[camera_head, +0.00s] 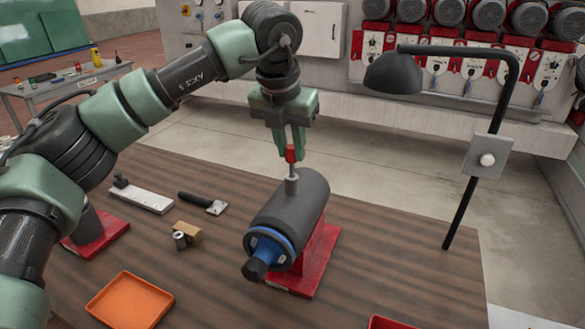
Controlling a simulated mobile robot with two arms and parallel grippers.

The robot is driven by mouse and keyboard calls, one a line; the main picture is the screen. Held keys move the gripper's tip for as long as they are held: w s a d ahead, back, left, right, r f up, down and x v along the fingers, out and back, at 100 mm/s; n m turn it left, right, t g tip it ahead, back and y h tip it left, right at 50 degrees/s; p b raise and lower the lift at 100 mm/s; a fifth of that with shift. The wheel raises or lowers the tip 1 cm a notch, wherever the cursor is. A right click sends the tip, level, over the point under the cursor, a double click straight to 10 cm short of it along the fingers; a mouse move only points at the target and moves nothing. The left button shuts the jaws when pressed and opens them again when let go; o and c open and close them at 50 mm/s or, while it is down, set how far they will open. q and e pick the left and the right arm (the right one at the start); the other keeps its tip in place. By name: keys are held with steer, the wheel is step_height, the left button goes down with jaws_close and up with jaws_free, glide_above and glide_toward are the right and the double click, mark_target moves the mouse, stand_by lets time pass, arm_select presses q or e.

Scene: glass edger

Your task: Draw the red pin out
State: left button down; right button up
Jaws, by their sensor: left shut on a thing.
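The red pin (291,153) stands at the top of a short metal post (292,182) on a dark grey cylinder. The cylinder (292,212) lies on a red stand (318,262) and has a blue ring and a dark knob at its near end. My left gripper (290,146) points down from above, with its green fingers closed around the red pin's head. The fingers hide part of the head. The pin is upright, and I cannot tell how deep its lower end sits in the post. My right gripper is not in view.
An orange tray (130,303) lies at the front left of the wooden table (400,270). A black lamp (393,73) on a bent pole stands at the right. A tan block (188,233), a dark-handled tool (203,203) and a flat metal bar (142,197) lie left of the cylinder.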

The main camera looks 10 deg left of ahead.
arm_select(q)
steer(key=shift+r+p, duration=0.85)
steer(key=shift+r, duration=0.6)
steer(key=shift+r+p, duration=1.4)
steer(key=shift+r, duration=0.7)
steer(key=shift+f, duration=0.1)
